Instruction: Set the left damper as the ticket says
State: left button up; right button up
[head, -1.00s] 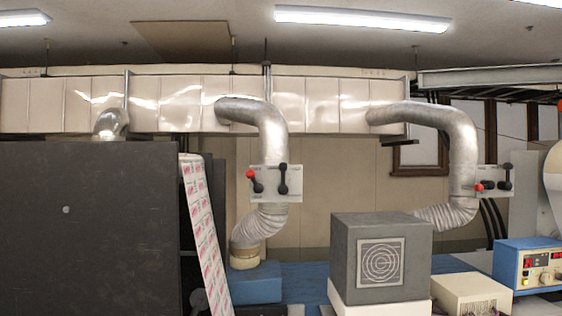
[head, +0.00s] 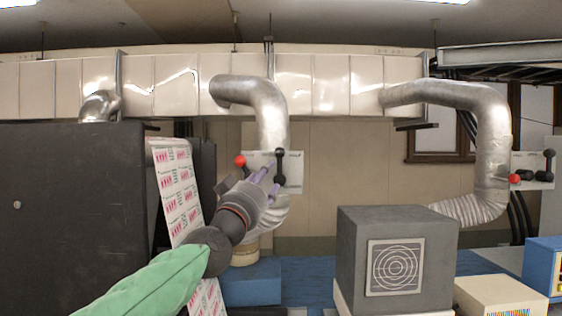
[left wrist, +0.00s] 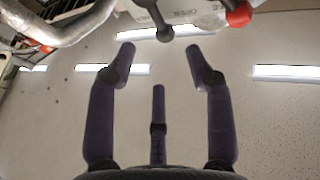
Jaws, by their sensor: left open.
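The left damper is a white plate (head: 294,168) on the silver duct in the middle of the head view. It carries a red-knobbed lever (head: 240,161) on its left, and a black handle (head: 280,154) stands upright on its right. The black handle (left wrist: 163,25) and red knob (left wrist: 238,15) also show at the top of the left wrist view. My left gripper (head: 270,178) is open and empty in front of the plate, partly covering it. In the left wrist view the handle's end is just beyond the spread fingers, apart from them. I see no readable ticket. My right gripper is out of view.
A second damper plate (head: 542,172) with a red knob and black handle is at the right. A grey box (head: 385,230) stands below, right of my arm. A dark cabinet (head: 70,220) and a printed web (head: 180,190) are on the left.

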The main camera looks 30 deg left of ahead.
aim_at(277, 155)
pick_arm(q)
jog(key=x, duration=0.3)
jog(key=r+p+x, duration=0.1)
jog(key=x, duration=0.3)
jog(key=p+x, duration=0.1)
jog(key=x, duration=0.2)
jog(key=shift+a+r, duration=0.2)
jog(key=shift+r, duration=0.1)
